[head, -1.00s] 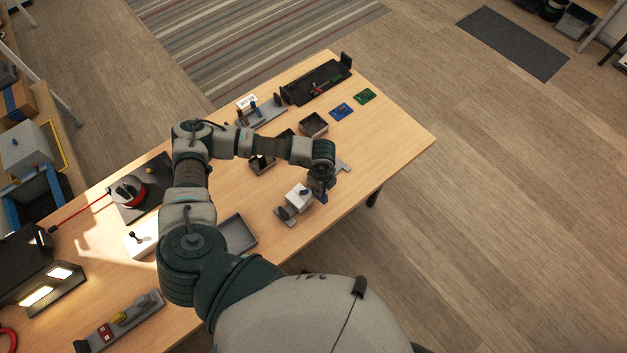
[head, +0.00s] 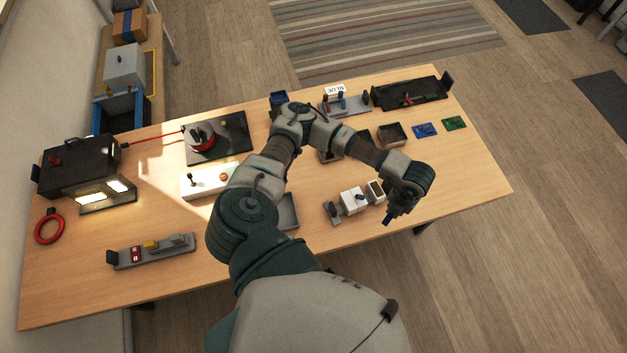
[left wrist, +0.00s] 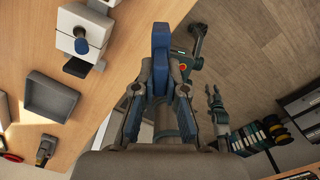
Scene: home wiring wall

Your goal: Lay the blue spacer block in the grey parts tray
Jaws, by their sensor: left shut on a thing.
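My left gripper (head: 396,212) is shut on the blue spacer block, near the table's front edge at the right. In the left wrist view the blue block (left wrist: 160,45) stands out beyond the fingertips (left wrist: 160,88), apart from the tabletop's objects. The grey parts tray (head: 288,213) is partly hidden behind my left arm, to the left of the gripper. It shows whole and empty in the left wrist view (left wrist: 50,97), at the left. A jointed part that looks like my right gripper (left wrist: 215,100) shows small in the left wrist view; its jaws are unclear.
A grey-white fixture with a blue knob (head: 353,200) stands between tray and gripper. Small dark bins (head: 392,134), a blue plate (head: 425,130) and a green plate (head: 454,123) lie behind. A white switch box (head: 203,183) is left of my arm. The front right tabletop is clear.

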